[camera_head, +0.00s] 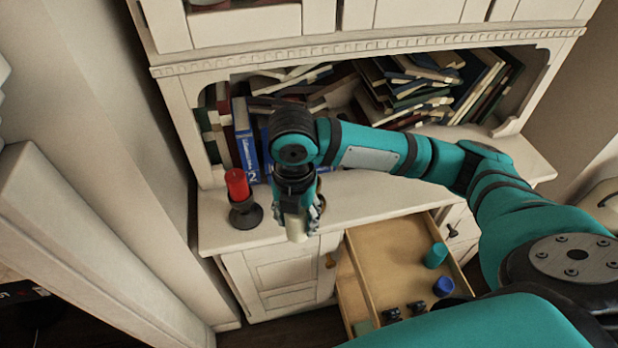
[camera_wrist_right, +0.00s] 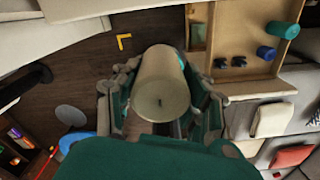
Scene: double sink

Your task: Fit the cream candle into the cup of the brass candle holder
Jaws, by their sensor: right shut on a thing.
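My right gripper (camera_head: 295,210) is above the front edge of the cabinet's ledge. It is shut on the cream candle (camera_head: 297,228), whose pale end sticks out below the fingers. In the right wrist view the candle (camera_wrist_right: 160,82) sits between the fingers of the right gripper (camera_wrist_right: 162,115), its round end with a dark wick spot facing the camera. A small brass-coloured part (camera_head: 321,201), which looks like the brass candle holder, shows just right of the gripper; the rest is hidden behind it. The candle is apart from any cup that I can see. My left gripper is not in view.
A red candle (camera_head: 237,184) stands in a dark holder (camera_head: 245,214) left of the gripper. Books (camera_head: 245,140) fill the shelf behind. An open drawer (camera_head: 385,255) below holds a teal cylinder (camera_head: 436,255) and a blue one (camera_head: 443,287). The ledge (camera_head: 375,190) is clear to the right.

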